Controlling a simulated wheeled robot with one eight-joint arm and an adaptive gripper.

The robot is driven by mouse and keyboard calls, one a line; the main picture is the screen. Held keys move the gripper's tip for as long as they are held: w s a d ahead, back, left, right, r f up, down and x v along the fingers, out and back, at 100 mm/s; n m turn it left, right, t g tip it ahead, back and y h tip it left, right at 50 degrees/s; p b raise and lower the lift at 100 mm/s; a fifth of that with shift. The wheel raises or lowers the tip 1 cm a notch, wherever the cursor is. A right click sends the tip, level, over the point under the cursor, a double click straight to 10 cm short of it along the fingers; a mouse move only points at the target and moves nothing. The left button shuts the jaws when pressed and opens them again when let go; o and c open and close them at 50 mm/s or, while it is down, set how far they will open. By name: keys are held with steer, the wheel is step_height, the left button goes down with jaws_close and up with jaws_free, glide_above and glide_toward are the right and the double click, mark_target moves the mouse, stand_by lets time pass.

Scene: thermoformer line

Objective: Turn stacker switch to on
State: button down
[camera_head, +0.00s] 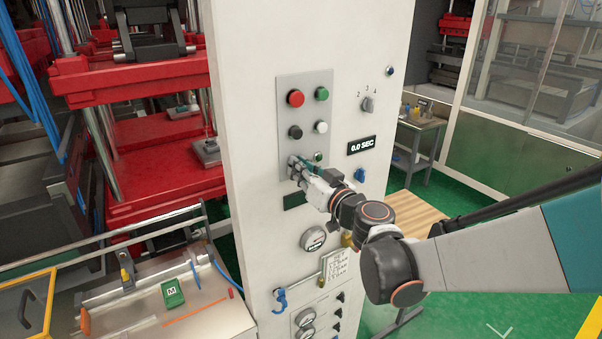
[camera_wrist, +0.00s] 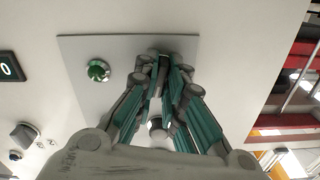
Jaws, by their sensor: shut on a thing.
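My gripper (camera_head: 300,168) is at the lower left of the grey control plate (camera_head: 318,88) on the white cabinet. Its teal-padded fingers, also seen in the wrist view (camera_wrist: 164,66), reach to the plate and are closed together on a small control there. That control, which I take for the stacker switch, is almost wholly hidden by the fingertips, so its position and label cannot be read. A small green round control (camera_wrist: 98,71) sits beside the fingers, apart from them; it shows in the head view too (camera_head: 318,157).
Above my gripper on the plate are red (camera_head: 296,98), green (camera_head: 322,94), black (camera_head: 295,132) and white (camera_head: 321,127) buttons. A "0.0 SEC" display (camera_head: 361,145) and a selector knob (camera_head: 367,104) are to the right. A gauge (camera_head: 313,239) is below.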

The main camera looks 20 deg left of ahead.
steer(key=shift+m, duration=0.4)
steer(key=shift+m+b, duration=0.55)
steer(key=shift+m, duration=0.75)
steer(key=shift+m+b, duration=0.45)
steer(key=shift+m, duration=0.95)
steer(key=shift+s+m+b, duration=0.2)
steer(key=shift+m+b, duration=0.25)
steer(key=shift+m, duration=0.95)
